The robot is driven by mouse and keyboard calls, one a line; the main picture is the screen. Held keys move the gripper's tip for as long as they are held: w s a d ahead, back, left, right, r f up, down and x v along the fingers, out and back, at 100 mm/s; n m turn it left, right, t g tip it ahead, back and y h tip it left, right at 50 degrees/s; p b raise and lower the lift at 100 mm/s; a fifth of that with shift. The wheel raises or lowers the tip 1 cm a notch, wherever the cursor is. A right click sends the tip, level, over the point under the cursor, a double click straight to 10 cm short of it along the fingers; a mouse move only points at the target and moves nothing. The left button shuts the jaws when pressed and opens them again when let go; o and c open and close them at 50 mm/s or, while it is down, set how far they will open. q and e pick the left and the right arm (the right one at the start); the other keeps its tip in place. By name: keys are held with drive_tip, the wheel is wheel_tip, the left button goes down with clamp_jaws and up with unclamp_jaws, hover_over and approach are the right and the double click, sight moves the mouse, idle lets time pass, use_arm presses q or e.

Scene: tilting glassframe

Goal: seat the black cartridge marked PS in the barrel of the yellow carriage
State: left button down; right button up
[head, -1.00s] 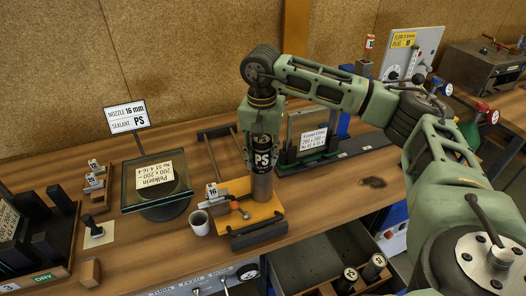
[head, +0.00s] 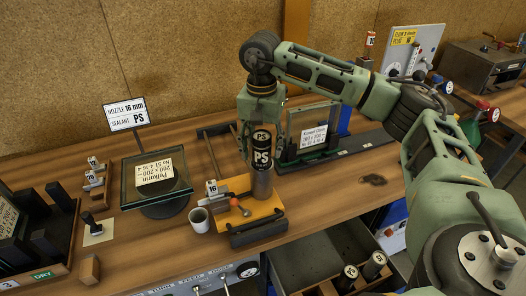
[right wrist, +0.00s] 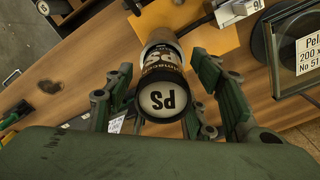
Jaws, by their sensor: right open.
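The black cartridge marked PS (head: 262,157) stands upright on the axis of the grey barrel (head: 262,184) of the yellow carriage (head: 264,209). Its lower end meets the barrel's mouth; I cannot tell how deep it sits. In the right wrist view the cartridge's pale PS end (right wrist: 166,100) faces me, with the barrel (right wrist: 160,40) beyond it. My right gripper (head: 262,122) is open above and around the cartridge's upper end. In the right wrist view its fingers stand apart on either side of the cartridge. My left gripper is not in view.
A glass pane on a round stand (head: 155,182) is further left. A framed pane (head: 306,135) stands behind right. An open drawer (head: 315,262) below holds more cartridges (head: 374,263).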

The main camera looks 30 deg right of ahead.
wheel_tip(320, 180, up, 9)
drive_tip(key=shift+a+f+b, duration=0.1)
drive_tip(key=shift+b, duration=0.65)
drive_tip(key=shift+r, duration=0.7)
